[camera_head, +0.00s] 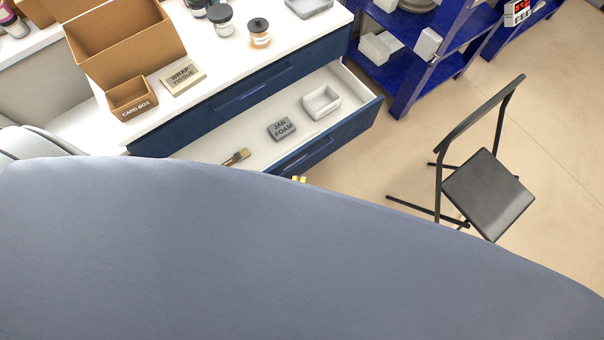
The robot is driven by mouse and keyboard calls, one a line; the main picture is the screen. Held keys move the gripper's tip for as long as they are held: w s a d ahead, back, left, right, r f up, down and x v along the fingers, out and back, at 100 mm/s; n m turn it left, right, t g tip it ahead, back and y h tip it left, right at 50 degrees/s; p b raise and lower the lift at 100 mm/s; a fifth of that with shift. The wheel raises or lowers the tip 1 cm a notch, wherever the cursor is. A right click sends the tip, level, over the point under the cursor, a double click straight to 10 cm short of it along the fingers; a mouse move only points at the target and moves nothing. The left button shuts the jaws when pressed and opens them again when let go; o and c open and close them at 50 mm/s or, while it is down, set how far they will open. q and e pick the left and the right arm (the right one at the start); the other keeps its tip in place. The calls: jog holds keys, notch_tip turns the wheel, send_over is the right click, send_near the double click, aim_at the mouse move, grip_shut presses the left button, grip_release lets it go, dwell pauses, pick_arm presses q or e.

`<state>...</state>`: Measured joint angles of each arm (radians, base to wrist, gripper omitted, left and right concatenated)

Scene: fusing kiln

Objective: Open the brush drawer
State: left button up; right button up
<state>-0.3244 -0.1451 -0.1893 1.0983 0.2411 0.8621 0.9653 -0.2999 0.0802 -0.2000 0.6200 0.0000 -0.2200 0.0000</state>
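The brush drawer (344,79) is pulled out from the dark blue cabinet under the white counter. Its white inside shows a brush (237,157), a grey block marked JAR FOAM (281,129) and a small white tray (321,102). Small yellow tips, which look like my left gripper (299,179), show just outside the blue drawer front. The rest of that gripper is hidden behind a large blue-grey surface close to the camera. I cannot tell whether it is open or touches the drawer. The drawer's near left part is hidden too. My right gripper is not in view.
On the counter stand an open cardboard box (122,38), a small card box (131,98), a WRAP TISSUE pack (183,77) and several jars. A black folding chair (488,193) stands on the floor at right. Blue shelves (408,84) stand behind; floor between is clear.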

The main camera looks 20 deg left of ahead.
pick_arm(q)
jog(key=shift+v, duration=0.8)
jog(key=s+d+f+m+g+h, duration=0.1)
jog(key=s+f+m+g+h, duration=0.25)
jog(key=s+f+m, duration=0.5)
jog(key=s+d+f+m+g+h, duration=0.2)
jog(key=s+f+m+g, duration=0.35)
jog(key=f+m, duration=0.45)
jog(key=s+a+f+m+g+y, duration=0.1)
jog(key=s+a+f+m+g, duration=0.2)
jog(key=s+a+f, duration=0.2)
jog(key=s+a+f+m+g+y, duration=0.2)
jog(key=s+a+f+m, duration=0.1)
jog(key=s+a, duration=0.8)
jog(key=shift+s+a+f+m+g, duration=0.4)
jog(key=shift+s+f, duration=0.2)
jog(key=shift+f, duration=0.3)
